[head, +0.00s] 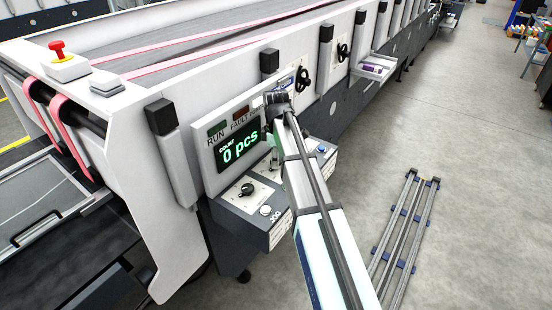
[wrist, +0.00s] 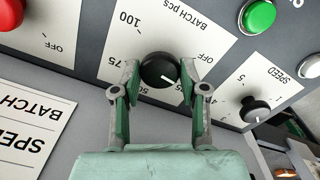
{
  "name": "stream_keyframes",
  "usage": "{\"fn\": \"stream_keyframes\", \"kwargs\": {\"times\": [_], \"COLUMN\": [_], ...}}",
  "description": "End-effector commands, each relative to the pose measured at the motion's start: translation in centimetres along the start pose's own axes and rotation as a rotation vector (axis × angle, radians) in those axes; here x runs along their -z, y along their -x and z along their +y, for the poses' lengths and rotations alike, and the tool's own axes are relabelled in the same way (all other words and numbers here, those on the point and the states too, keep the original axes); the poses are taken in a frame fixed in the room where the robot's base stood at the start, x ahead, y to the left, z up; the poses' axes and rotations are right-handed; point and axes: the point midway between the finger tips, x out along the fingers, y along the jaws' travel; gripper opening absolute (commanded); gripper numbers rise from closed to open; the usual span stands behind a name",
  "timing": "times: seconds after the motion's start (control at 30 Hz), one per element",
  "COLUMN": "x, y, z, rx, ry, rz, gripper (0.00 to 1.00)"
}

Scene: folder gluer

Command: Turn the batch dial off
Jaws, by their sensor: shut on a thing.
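The batch dial (wrist: 159,70) is a round black knob on a white plate labelled "BATCH pcs" in the wrist view, where the lettering appears upside down. Its white pointer line points toward the lower right of the picture. The marks 100, 75 and part of another number show to its left, and OFF shows to its right. The pointer is not at OFF. My gripper (wrist: 159,77) is shut on the dial, one finger on each side. The right finger hides part of the scale. In the head view my arm hides the dial.
The wrist view also shows a speed dial (wrist: 255,108), a green button (wrist: 258,16) and a red button (wrist: 10,12) nearby. In the head view, a display (head: 240,145) reads "0 pcs".

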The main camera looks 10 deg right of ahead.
Motion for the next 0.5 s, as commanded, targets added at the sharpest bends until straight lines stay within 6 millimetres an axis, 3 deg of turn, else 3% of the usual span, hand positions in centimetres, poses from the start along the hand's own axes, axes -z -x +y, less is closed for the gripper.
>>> {"fn": "stream_keyframes", "kwargs": {"times": [0.5], "x": [0.01], "y": [-0.13], "z": [-0.11], "rx": [0.002], "ry": [0.462], "rz": [0.001], "gripper": [0.08]}}
